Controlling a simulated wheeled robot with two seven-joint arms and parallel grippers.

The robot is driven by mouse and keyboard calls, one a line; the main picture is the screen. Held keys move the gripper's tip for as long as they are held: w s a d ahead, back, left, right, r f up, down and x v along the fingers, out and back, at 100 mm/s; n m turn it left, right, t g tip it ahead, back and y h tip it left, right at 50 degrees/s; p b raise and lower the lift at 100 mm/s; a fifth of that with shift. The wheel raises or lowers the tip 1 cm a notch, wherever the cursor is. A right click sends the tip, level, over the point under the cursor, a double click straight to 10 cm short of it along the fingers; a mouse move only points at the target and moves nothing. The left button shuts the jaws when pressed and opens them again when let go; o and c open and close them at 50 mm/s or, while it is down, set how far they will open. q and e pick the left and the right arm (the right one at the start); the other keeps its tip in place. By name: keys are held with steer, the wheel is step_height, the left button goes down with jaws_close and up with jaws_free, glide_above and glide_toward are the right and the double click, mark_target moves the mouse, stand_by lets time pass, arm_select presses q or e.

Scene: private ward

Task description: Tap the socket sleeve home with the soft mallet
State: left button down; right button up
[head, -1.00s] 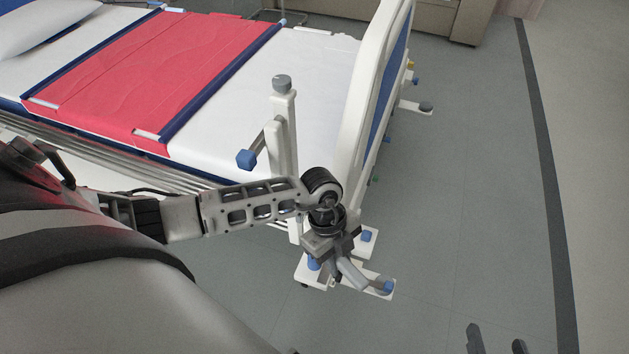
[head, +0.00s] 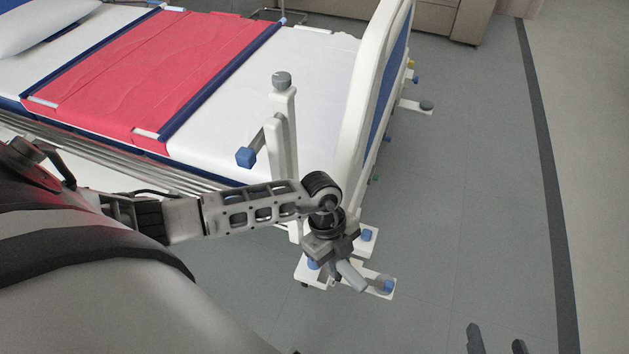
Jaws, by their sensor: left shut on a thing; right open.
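My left gripper (head: 343,268) is low beside the foot end of the bed, above white plates with blue pegs. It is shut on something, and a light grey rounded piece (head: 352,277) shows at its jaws. I cannot tell whether this piece is the soft mallet. My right gripper (head: 497,341) shows only as two dark fingertips at the bottom edge. They are apart with nothing between them. I cannot pick out the socket sleeve for certain. A white upright post (head: 284,130) with a grey cap (head: 281,80) and a blue-ended side bar (head: 246,157) stands at the bedside.
The bed (head: 311,89) with a red cover (head: 150,72) fills the upper left. Its white and blue foot board (head: 365,105) rises close behind my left gripper. A beige cabinet (head: 430,18) stands at the back. The floor (head: 480,170) to the right is clear.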

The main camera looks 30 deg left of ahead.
arm_select(q)
step_height(320, 180, down, 4)
steer(key=f+b, duration=0.1)
steer(key=b, duration=0.1)
step_height(320, 180, up, 7)
steer(key=p, duration=0.6)
steer(key=shift+f, duration=0.3)
arm_select(e)
step_height(320, 180, up, 3)
steer(key=shift+r, duration=0.1)
arm_select(q)
step_height(320, 180, up, 6)
steer(key=p, duration=0.6)
steer(key=shift+f, duration=0.1)
steer(key=shift+r+p, duration=0.25)
steer(key=shift+p, duration=0.3)
steer(key=shift+f, duration=0.1)
arm_select(e)
steer(key=shift+g+h, duration=0.7)
steer(key=shift+g, duration=0.2)
steer(key=f, duration=0.1)
steer(key=d+f, duration=0.1)
steer(key=f, duration=0.1)
steer(key=s+d+f, duration=0.1)
steer(key=shift+d+f, duration=0.15)
steer(key=shift+f, duration=0.1)
